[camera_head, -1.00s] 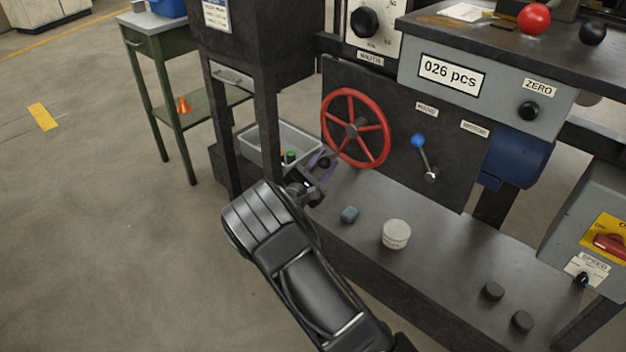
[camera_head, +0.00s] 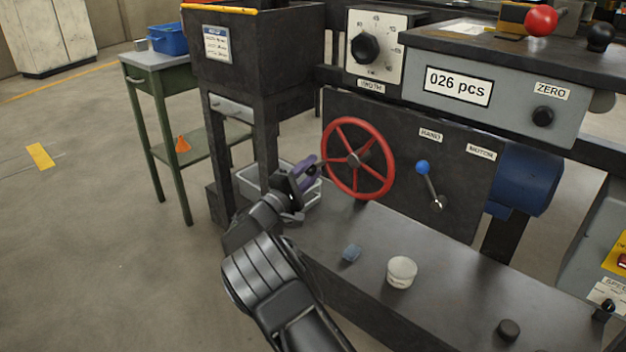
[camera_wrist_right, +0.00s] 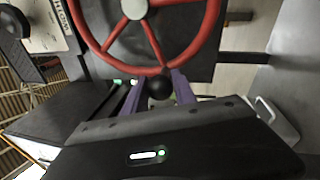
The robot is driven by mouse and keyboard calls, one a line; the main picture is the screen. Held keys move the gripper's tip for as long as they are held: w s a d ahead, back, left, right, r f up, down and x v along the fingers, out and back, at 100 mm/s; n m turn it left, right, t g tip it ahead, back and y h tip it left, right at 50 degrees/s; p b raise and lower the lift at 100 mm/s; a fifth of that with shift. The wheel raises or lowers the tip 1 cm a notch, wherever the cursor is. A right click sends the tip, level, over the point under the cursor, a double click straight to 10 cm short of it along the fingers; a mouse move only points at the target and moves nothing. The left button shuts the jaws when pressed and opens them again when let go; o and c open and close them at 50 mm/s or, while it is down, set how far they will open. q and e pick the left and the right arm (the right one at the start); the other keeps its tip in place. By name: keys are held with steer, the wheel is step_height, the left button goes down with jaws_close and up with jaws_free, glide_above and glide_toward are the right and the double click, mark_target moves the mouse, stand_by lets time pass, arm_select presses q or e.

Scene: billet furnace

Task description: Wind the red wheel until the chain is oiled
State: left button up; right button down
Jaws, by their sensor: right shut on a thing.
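The red wheel (camera_head: 388,180) stands upright on the dark machine panel, with several spokes and a grey hub. My right gripper (camera_head: 316,171) is at the wheel's left side in the head view. In the right wrist view its purple fingers (camera_wrist_right: 158,90) stand on either side of a black knob (camera_wrist_right: 160,87) at the wheel's rim, shut on it. The red wheel (camera_wrist_right: 197,48) fills the top of that view. I cannot make out the chain. My left gripper is not in view.
A blue-knobbed lever (camera_head: 429,184) is right of the wheel. A grey bin (camera_head: 313,196) stands behind my right gripper. The counter display (camera_head: 457,85) reads 026 pcs.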

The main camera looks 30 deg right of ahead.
steer(key=shift+w+r, duration=0.15)
steer(key=shift+r, duration=0.1)
steer(key=c, duration=1)
jaws_free()
steer(key=shift+c, duration=0.2)
steer(key=shift+f, duration=0.1)
steer(key=p+v, duration=0.2)
steer(key=v, duration=0.6)
